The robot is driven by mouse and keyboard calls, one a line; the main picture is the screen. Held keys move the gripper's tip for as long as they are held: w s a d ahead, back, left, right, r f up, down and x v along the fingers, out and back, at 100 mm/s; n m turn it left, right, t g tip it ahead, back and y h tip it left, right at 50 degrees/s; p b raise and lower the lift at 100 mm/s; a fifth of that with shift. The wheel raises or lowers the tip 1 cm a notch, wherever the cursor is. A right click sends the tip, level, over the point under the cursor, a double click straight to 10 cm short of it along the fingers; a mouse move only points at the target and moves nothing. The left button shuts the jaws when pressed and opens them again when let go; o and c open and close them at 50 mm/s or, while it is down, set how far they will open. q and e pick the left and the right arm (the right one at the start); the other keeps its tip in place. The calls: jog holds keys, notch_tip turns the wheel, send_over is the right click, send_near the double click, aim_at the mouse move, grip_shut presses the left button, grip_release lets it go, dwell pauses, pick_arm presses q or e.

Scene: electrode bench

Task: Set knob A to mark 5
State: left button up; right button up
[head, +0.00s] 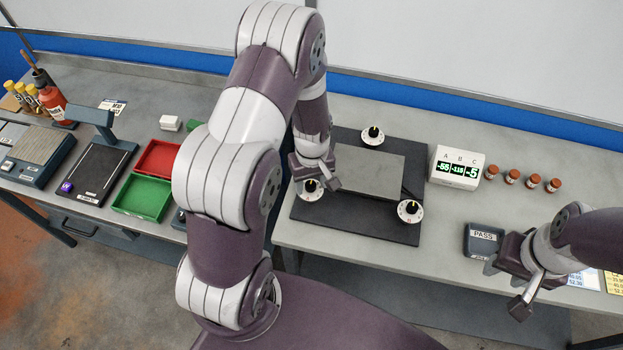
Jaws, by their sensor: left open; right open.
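Three black knobs on white round dials sit on a black board (350,228) around a grey plate (368,172). One knob (373,133) is at the back, one (311,187) at the left and one (409,208) at the front right. Their letters and marks are too small to read, so I cannot tell which is knob A. A white display (457,167) headed A, B, C shows green numbers. My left gripper (316,184) is open at the left knob, its fingers around or just above it; contact is unclear. My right gripper (504,288) is open and empty near the front edge.
A dark PASS tray (483,240) lies beside my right gripper. Several brown-red vials (512,176) stand right of the display. On the left bench are a red tray (158,158), a green tray (143,196) and instruments. My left arm hides part of the middle.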

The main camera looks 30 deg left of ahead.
pick_arm(q)
jog(key=shift+w+a+f, duration=0.15)
jog(key=shift+w+a, duration=0.05)
jog(key=shift+a, duration=0.05)
grip_shut()
jog(key=m, duration=0.3)
jog(key=shift+p, duration=0.35)
jog(key=m, duration=0.2)
jog(key=shift+m, duration=0.4)
pick_arm(e)
jog(key=shift+w+a+r, duration=0.25)
jog(key=shift+w+r, duration=0.05)
jog(key=shift+r, duration=0.1)
pick_arm(q)
jog(key=shift+c, duration=1.3)
grip_release()
jog(key=shift+o, duration=1.3)
jog(key=shift+d, duration=0.1)
jog(key=shift+s, duration=0.15)
pick_arm(e)
jog(key=shift+s+d, duration=0.1)
jog(key=shift+s, duration=0.1)
